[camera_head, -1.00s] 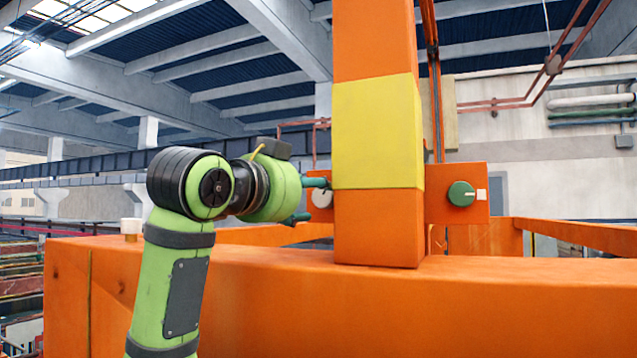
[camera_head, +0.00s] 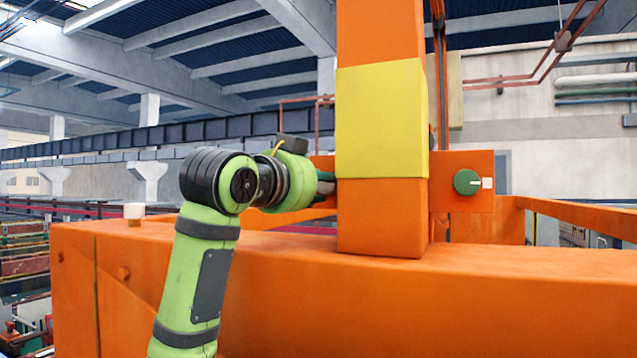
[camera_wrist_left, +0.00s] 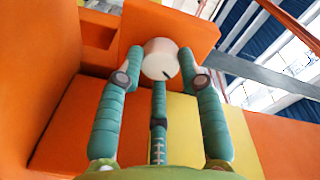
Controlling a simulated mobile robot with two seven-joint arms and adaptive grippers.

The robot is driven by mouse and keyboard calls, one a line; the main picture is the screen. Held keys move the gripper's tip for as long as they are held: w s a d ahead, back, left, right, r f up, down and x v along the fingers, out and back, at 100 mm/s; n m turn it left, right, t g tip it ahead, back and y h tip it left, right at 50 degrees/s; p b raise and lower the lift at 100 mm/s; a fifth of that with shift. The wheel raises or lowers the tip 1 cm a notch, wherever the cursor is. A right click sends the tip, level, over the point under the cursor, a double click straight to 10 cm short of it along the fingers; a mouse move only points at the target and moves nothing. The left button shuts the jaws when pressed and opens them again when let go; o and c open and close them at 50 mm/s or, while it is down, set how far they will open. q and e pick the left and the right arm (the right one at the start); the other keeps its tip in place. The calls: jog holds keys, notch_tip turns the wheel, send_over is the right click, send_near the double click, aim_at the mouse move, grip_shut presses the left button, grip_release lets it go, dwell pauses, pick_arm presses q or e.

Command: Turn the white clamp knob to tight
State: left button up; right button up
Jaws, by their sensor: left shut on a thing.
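The white clamp knob (camera_wrist_left: 160,58) shows in the left wrist view, with a dark mark on its face, on an orange plate (camera_wrist_left: 195,32). My left gripper (camera_wrist_left: 160,82) has its teal fingers around the knob and is shut on it. My right gripper is not in view.
The post has a yellow band (camera_head: 381,120) and stands on a wide orange beam (camera_head: 420,305). A small white cylinder (camera_head: 134,211) stands on the beam at the left.

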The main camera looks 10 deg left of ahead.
pick_arm(q)
jog(key=m, duration=1)
jog(key=shift+s+r+g+y, duration=0.1)
jog(key=shift+r+g+y, duration=0.2)
jog(key=shift+y, duration=0.1)
jog(key=shift+d+f+m, duration=0.1)
jog(key=shift+m, duration=0.3)
jog(key=o, duration=1.2)
jog(key=shift+c, duration=0.2)
jog(key=shift+d, duration=0.15)
jog(key=shift+f, duration=0.1)
